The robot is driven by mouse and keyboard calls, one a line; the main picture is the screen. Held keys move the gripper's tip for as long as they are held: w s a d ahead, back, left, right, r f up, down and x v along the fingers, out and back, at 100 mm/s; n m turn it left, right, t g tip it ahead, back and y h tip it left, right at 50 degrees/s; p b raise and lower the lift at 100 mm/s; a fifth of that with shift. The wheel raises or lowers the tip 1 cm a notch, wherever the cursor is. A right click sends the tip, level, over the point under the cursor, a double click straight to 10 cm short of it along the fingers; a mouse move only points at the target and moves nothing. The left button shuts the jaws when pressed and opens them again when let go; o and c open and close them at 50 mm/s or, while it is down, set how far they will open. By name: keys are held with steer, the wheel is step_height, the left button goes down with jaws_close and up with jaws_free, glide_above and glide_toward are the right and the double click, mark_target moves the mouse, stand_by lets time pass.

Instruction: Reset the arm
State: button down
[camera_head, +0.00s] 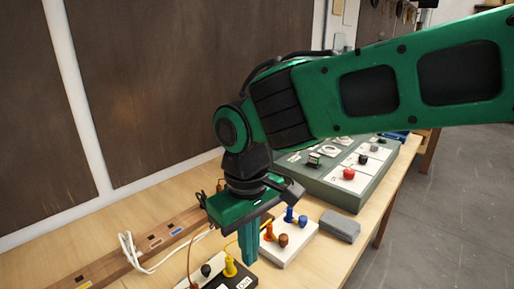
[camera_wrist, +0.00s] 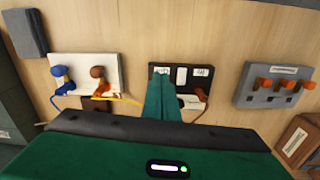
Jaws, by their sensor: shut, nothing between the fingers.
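My gripper (camera_head: 249,254) points down over the workbench (camera_head: 330,262), its green fingers together with nothing between them. In the head view it hangs beside a white terminal block (camera_head: 297,253) with blue and orange-brown plugs. A black block (camera_head: 240,284) with a yellow plug (camera_head: 229,267) sits at the bottom edge, partly cut off. In the wrist view the closed fingers (camera_wrist: 164,80) cover part of the black block (camera_wrist: 181,68), and the white block (camera_wrist: 113,66) lies to their left. I cannot tell whether the fingertips touch anything. My green arm reaches in from the upper right.
A grey-green panel (camera_head: 318,190) with knobs stands behind, near my arm. A small grey block (camera_head: 340,226) lies right of the white block. A white cable (camera_head: 128,246) and wires lie at left. The wrist view shows a grey box with orange levers (camera_wrist: 255,92) at right.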

steer(key=w+d+m, duration=0.2)
steer(key=d+m, duration=0.1)
steer(key=d, duration=0.9)
steer(key=w+d+m, duration=0.2)
steer(key=d+m, duration=0.2)
steer(key=d, duration=0.8)
steer(key=s+d+f+m, duration=0.2)
steer(key=s+d+m, duration=0.2)
steer(key=d, duration=0.5)
steer(key=s+d+f+m, duration=0.2)
steer(key=s+d+m, duration=0.2)
steer(key=s+d, duration=0.5)
steer(key=shift+s+d+f, duration=0.3)
steer(key=shift+d, duration=0.3)
